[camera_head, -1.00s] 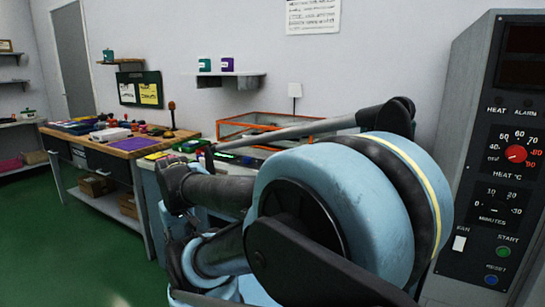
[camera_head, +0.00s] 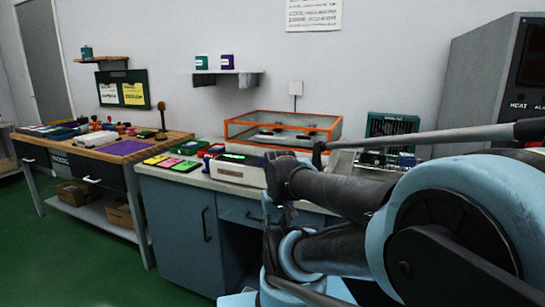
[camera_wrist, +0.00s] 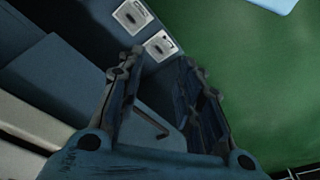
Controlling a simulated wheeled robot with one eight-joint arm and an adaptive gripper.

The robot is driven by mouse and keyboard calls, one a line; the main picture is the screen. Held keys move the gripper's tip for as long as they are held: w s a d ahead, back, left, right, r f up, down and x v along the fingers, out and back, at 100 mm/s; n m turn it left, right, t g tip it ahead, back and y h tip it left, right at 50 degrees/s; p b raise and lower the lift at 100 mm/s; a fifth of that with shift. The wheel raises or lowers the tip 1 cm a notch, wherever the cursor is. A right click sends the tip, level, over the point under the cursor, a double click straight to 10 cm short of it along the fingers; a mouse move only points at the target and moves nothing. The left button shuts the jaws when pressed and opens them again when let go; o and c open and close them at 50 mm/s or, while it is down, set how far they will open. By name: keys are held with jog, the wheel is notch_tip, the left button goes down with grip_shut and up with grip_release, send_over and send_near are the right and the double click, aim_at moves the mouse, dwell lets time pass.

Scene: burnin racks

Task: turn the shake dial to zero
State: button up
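A clear box with an orange frame (camera_head: 283,130) stands on the bench in the head view. A white unit with a lit green display (camera_head: 237,168) is at its front; its right part is behind my arm. I cannot make out a shake dial on either. My gripper (camera_wrist: 160,58) is open and empty in the wrist view. It points down past a blue-grey cabinet front with a dark bar handle (camera_wrist: 151,122), toward the green floor. My gripper's fingers cannot be told apart from the arm in the head view.
A tall grey cabinet (camera_head: 478,85) stands at the right, partly behind my arm. A dark green rack (camera_head: 391,127) is on the bench. Coloured pads (camera_head: 170,162) lie at the bench's left end. A wooden-topped table (camera_head: 150,147) stands further left. The green floor (camera_head: 75,255) is clear in front.

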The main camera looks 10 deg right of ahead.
jog(key=shift+d, duration=0.2)
jog(key=shift+o, duration=1.9)
jog(key=r, duration=0.2)
jog(key=shift+d+r+m, duration=0.25)
jog(key=shift+r+m, duration=0.05)
notch_tip(320, 180, up, 30)
jog(key=m+h, duration=0.4)
jog(key=m, duration=0.9)
send_over(263, 157)
jog(key=s+a, duration=0.3)
jog(key=a, duration=0.4)
jog(key=x, duration=1.7)
jog(key=shift+s+d, duration=0.25)
jog(key=shift+s, duration=0.1)
